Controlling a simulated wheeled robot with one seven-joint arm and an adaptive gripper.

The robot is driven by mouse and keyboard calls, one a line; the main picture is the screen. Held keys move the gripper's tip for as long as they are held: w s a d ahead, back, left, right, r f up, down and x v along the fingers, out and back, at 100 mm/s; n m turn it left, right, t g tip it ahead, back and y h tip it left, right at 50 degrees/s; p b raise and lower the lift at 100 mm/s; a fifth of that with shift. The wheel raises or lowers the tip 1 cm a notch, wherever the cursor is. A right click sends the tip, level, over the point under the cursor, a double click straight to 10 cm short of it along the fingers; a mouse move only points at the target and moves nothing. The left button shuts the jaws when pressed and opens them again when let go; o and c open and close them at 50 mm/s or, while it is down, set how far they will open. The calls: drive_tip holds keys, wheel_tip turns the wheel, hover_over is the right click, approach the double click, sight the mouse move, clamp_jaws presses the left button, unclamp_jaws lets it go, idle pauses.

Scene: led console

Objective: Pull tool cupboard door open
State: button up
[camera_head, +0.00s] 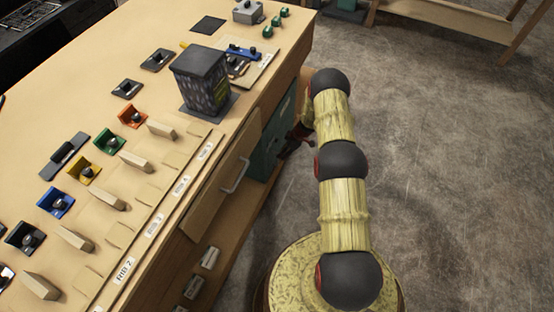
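A teal-green cabinet (265,158) stands under the front edge of the console, partly hidden by the worktop and my arm. It may be the tool cupboard; I cannot make out its door or a handle. A wooden front panel (208,200) with a metal bar handle (236,176) is to its left, and it looks shut. My gripper (286,149) is dark, small and partly hidden at the far end of my arm, close beside the cabinet's right side. I cannot tell whether it touches the cabinet or whether its fingers are open.
The wooden console top (100,110) holds several coloured switch blocks, wooden keys and a dark patterned box (203,80). A lower shelf (226,250) carries small labelled parts. The concrete floor (450,160) to the right is clear. A wooden bench (440,18) stands at the back.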

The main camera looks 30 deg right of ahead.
drive_tip(key=b, duration=0.3)
hover_over(278, 164)
drive_tip(key=f, duration=0.6)
drive_tip(key=shift+w+d+f, duration=0.1)
drive_tip(key=shift+w+f, duration=0.15)
drive_tip(key=shift+f, duration=0.15)
drive_tip(key=shift+c, duration=0.6)
clamp_jaws()
